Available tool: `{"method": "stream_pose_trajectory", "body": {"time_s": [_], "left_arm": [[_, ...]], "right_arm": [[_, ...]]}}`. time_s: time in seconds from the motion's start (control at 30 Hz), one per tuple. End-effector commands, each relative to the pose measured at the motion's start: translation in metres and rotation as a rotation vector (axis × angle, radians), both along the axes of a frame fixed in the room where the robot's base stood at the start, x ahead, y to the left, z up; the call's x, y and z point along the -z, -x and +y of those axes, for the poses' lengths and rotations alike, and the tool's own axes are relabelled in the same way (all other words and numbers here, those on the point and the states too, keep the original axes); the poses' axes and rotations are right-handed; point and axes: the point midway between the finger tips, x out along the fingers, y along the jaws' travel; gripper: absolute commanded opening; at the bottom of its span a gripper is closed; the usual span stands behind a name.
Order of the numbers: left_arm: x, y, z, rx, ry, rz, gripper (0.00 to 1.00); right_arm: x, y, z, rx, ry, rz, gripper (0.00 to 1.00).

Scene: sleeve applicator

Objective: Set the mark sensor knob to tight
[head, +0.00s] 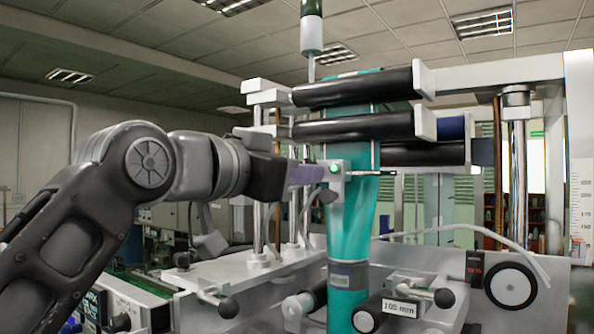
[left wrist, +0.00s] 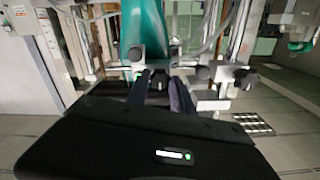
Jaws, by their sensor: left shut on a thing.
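The mark sensor is a small pale block (head: 337,178) with a green light, in front of the teal sleeve film (head: 352,225) in the head view. My left gripper (head: 318,173) comes in from the left, its fingertips at the block's left side. My right gripper is not in view.
Black rollers (head: 352,88) lie above the sensor. A round dark knob (head: 329,196) hangs just below my fingertips. Chrome posts stand behind my gripper. A "105 mm" label (head: 399,308) and a black wheel (head: 510,286) are lower right.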

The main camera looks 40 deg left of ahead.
Motion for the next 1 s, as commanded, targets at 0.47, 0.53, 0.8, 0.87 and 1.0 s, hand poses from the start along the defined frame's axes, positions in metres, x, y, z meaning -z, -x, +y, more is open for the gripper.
{"method": "stream_pose_trajectory", "body": {"time_s": [0.47,0.53,0.8,0.87,1.0], "left_arm": [[0.002,-0.001,0.000,0.000,0.000,0.005,0.47],[0.002,-0.001,0.000,0.000,0.000,0.004,0.50],[0.001,0.002,0.000,0.000,0.000,0.001,0.50],[0.001,0.006,0.000,-0.001,0.000,0.000,0.50],[0.002,0.022,0.000,-0.001,0.000,-0.001,0.50]], "right_arm": [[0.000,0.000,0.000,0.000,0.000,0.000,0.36],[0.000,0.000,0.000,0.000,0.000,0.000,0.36],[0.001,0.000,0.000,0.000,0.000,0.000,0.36],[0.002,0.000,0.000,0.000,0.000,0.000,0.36],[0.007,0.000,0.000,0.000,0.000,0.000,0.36]]}}
